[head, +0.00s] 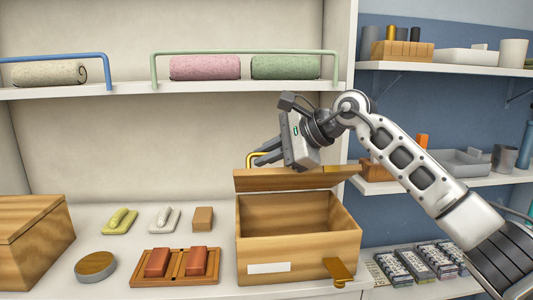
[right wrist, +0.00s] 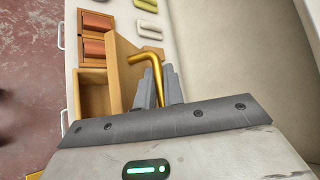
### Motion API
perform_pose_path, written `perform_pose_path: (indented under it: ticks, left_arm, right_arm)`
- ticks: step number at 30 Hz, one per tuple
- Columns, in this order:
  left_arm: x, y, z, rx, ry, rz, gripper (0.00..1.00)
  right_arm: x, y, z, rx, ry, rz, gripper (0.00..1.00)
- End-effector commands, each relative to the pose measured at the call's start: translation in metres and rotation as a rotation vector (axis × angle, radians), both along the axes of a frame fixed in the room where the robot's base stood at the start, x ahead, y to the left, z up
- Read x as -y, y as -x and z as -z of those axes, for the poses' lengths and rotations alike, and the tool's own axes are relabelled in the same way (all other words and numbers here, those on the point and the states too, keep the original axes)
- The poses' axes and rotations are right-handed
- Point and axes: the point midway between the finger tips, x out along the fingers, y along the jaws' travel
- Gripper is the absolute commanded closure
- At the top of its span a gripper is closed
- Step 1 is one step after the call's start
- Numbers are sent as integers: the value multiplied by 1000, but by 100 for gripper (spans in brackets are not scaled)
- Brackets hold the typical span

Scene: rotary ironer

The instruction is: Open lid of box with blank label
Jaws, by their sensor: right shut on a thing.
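The wooden box (head: 265,245) with a blank white label (head: 269,268) stands on the lower shelf. Its lid (head: 290,181) is raised at the back edge, and the empty-looking inside shows. A brass latch piece (head: 339,271) sits at its front right. My left gripper is not in view.
Another closed wooden box (head: 30,235) stands at the left. Between them lie a round wooden disc (head: 95,266), a tray with two red blocks (head: 175,281), brushes and a small block (head: 203,218). Rolled towels (head: 205,67) lie on the shelf above. Packets (head: 420,262) lie right.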

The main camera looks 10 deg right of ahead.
Motion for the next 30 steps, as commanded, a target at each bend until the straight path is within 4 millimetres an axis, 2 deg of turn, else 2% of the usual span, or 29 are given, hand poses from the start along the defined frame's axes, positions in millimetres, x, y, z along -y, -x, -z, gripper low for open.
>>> perform_pose_path:
  ticks: [10, 14, 30]
  left_arm:
    - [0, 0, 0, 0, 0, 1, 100]
    - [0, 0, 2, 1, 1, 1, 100]
    - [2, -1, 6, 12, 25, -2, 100]
  right_arm:
    - [1, 0, -1, 1, -1, 1, 81]
    - [7, 4, -5, 4, -1, 1, 81]
    - [91, 62, -66, 5, 0, 3, 81]
